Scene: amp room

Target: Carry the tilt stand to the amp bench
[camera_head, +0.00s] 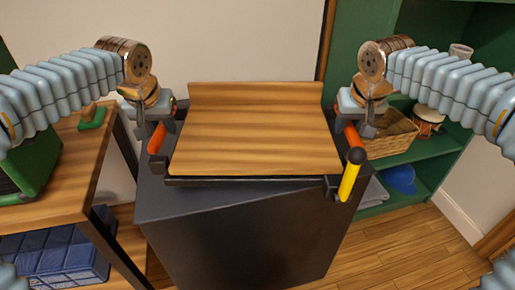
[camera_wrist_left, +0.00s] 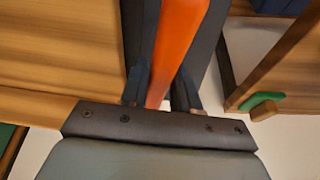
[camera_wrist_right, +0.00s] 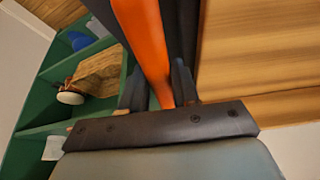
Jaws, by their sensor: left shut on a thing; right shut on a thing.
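The tilt stand (camera_head: 255,135) has a wooden top with a raised back lip, orange side handles and a yellow lever (camera_head: 350,178) with a black knob at its front right. It is on or just above a dark cabinet (camera_head: 240,225); I cannot tell whether it touches. My left gripper (camera_head: 160,122) is shut on the left orange handle, which shows in the left wrist view (camera_wrist_left: 178,45). My right gripper (camera_head: 350,122) is shut on the right orange handle, which shows in the right wrist view (camera_wrist_right: 142,45). I cannot tell which furniture is the amp bench.
A wooden table (camera_head: 70,165) with a green object (camera_head: 92,118) on it stands close at the left. A blue crate (camera_head: 55,255) is beneath it. A green shelf (camera_head: 440,155) with a basket (camera_head: 390,142) and a blue cap (camera_head: 400,178) stands at the right. Wood floor is open at front right.

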